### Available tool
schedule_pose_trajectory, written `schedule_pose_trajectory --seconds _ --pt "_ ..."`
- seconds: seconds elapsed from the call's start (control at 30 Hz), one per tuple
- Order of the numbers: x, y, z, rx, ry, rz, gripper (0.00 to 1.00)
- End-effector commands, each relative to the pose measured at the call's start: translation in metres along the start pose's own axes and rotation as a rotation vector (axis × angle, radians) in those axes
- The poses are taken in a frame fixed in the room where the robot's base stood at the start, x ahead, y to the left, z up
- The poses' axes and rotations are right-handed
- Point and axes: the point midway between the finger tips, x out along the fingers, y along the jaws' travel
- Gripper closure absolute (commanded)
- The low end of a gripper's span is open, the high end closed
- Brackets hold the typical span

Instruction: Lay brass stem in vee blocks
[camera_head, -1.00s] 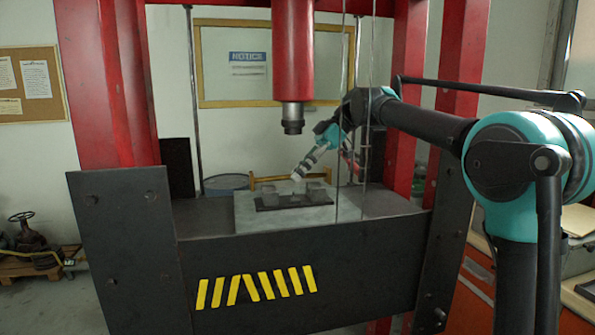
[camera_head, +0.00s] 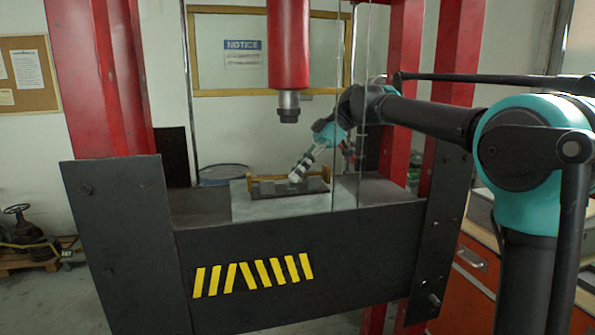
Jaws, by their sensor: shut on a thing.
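The brass stem (camera_head: 262,179) shows as a thin yellow-brown bar lying crosswise in the press. My gripper (camera_head: 297,177) reaches down from the upper right and is shut on the stem near its middle. The grey vee blocks (camera_head: 317,186) stand on a pale plate (camera_head: 285,208) on the press bed. The stem is level with the tops of the blocks in the picture and overlaps them. I cannot tell whether it rests in the vees or is held just behind or above them. My gripper hides part of the stem and blocks.
The red press ram (camera_head: 288,45) hangs above the blocks, with a gap below it. Red posts and the dark front beam (camera_head: 240,250) frame the bed.

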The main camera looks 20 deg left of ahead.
Motion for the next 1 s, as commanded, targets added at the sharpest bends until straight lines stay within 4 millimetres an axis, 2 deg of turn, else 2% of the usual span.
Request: schedule_pose_trajectory --seconds 0.97,1.0 --pt "0.0036 0.0005 0.0039 0.000 -0.003 -0.001 1.00" --pt "0.0037 0.0005 0.0041 0.000 -0.004 -0.002 0.86"
